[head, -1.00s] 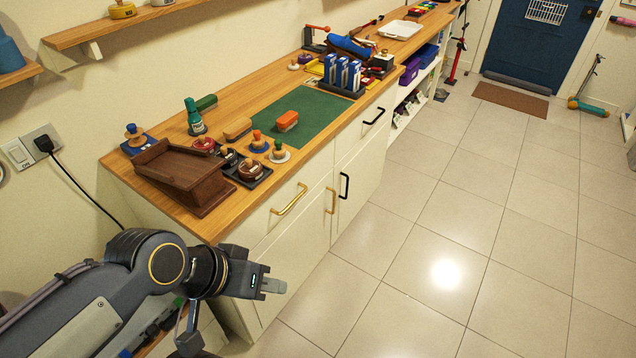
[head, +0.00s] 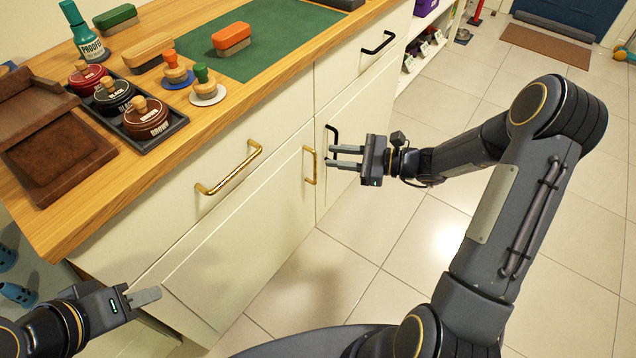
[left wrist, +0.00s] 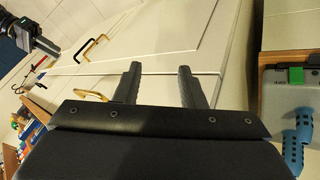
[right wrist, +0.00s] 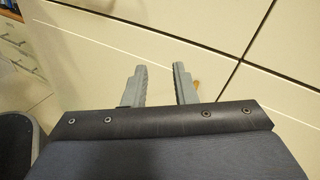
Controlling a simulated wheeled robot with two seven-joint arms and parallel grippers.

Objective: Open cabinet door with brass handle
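The cabinet door (head: 250,245) is cream and appears shut, with a vertical brass handle (head: 309,165) near its right edge. A longer brass handle (head: 228,168) is on the drawer above it. My right gripper (head: 333,157) is open and empty, its fingers pointing left, just right of the door's brass handle and apart from it. In the right wrist view, a small brass bit (right wrist: 197,84) shows beside one finger. My left gripper (head: 158,295) is open and empty at the lower left, near the cabinet's near end; its spread fingers also show in the left wrist view (left wrist: 158,82).
A black door handle (head: 330,139) is close to my right gripper, and a black drawer handle (head: 378,42) is above. The wooden counter (head: 210,110) holds polish tins, brushes and a brown stand (head: 62,165). The tiled floor (head: 300,270) ahead is clear.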

